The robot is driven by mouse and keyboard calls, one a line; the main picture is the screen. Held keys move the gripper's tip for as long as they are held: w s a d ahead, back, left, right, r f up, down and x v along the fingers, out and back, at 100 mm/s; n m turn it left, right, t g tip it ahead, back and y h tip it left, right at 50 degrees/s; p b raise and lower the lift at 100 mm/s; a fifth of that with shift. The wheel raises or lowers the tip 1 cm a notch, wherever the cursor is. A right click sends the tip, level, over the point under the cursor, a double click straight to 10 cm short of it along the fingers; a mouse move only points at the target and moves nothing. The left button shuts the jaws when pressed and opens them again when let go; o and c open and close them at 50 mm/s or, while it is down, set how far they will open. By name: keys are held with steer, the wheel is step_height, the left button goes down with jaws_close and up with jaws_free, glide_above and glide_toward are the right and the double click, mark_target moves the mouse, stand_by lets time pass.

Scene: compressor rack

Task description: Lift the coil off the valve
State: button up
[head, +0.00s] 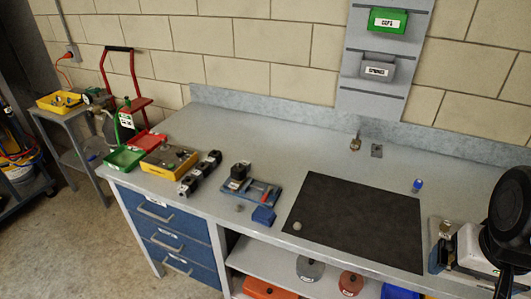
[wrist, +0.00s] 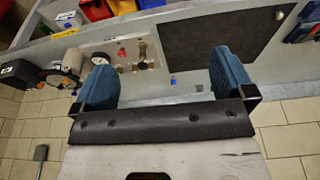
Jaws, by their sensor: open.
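A black block (head: 240,171), which looks like the coil, sits on a blue-based fixture (head: 262,192) left of the dark mat. The valve under it is too small to make out. A brass fitting on a metal plate (head: 440,236) stands right of the mat; the plate also shows in the wrist view (wrist: 122,52), with a gauge and a red knob. I cannot tell whether that fitting is the valve.
The dark mat (head: 355,222) is clear except for a small round piece (head: 297,226). A blue cap (head: 418,185) stands behind it. Black blocks in a row (head: 200,172), a yellow tray (head: 170,159) and red and green bins (head: 122,158) fill the left. Wall bins (head: 387,22) hang behind.

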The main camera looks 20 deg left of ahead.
steer(key=w+a+r+n, duration=0.1)
steer(key=w+a+n, duration=0.1)
steer(key=w+a, duration=0.4)
steer(key=w+a+r+n, duration=0.2)
steer(key=w+a+n, duration=0.15)
steer(key=w, duration=0.45)
steer(key=n+g, duration=0.3)
steer(key=n, duration=0.8)
glide_above(243, 164)
steer(key=f, duration=1.4)
steer(key=shift+d+f, duration=0.35)
steer(key=shift+f, duration=0.05)
steer(key=shift+a+f+n, duration=0.15)
steer(key=shift+a+n, duration=0.1)
steer(key=shift+a, duration=0.1)
steer(key=shift+f, duration=0.1)
